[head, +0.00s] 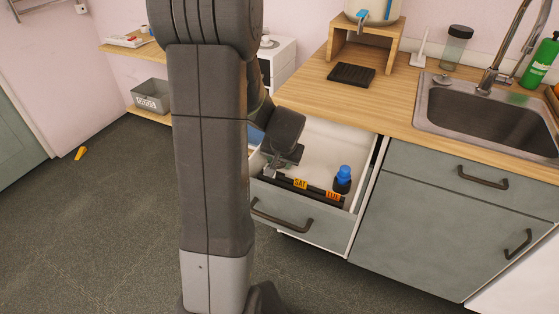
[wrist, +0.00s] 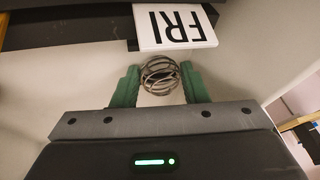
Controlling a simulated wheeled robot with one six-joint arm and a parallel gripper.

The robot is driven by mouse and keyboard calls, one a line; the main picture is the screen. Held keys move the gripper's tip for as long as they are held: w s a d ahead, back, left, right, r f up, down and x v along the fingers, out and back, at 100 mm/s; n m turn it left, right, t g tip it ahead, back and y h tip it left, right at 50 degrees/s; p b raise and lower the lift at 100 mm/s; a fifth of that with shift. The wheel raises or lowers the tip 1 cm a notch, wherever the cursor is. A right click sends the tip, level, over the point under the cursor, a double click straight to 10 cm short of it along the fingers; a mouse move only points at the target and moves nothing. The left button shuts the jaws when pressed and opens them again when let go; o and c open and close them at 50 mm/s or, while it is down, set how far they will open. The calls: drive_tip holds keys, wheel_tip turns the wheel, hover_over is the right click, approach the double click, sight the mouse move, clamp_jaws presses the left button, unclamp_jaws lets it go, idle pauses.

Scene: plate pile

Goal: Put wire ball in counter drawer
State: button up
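The wire ball (wrist: 160,75) is a small round cage of thin metal wire, seen in the wrist view between the green fingers of my gripper (wrist: 160,68). Both fingers appear to touch its sides. The counter drawer (head: 330,236) is pulled open, with a grey front, dark handle and white inside. In the head view my gripper (head: 271,168) reaches down into the left part of the open drawer. My arm hides part of the drawer there, and the ball cannot be made out in that view.
A dark divider bar with orange day tags (head: 299,183) runs along the drawer front; a white FRI tag (wrist: 176,25) lies just beyond the ball. A blue-capped bottle (head: 343,180) stands in the drawer's right part. The wooden counter (head: 300,95) lies behind the drawer.

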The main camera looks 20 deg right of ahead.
drive_tip(key=shift+o, duration=0.5)
drive_tip(key=shift+s+r+p, duration=0.15)
drive_tip(key=shift+r+p, duration=0.15)
drive_tip(key=shift+r, duration=0.3)
drive_tip(key=p+v, duration=0.1)
drive_tip(key=v, duration=1)
drive_tip(key=shift+s, duration=0.15)
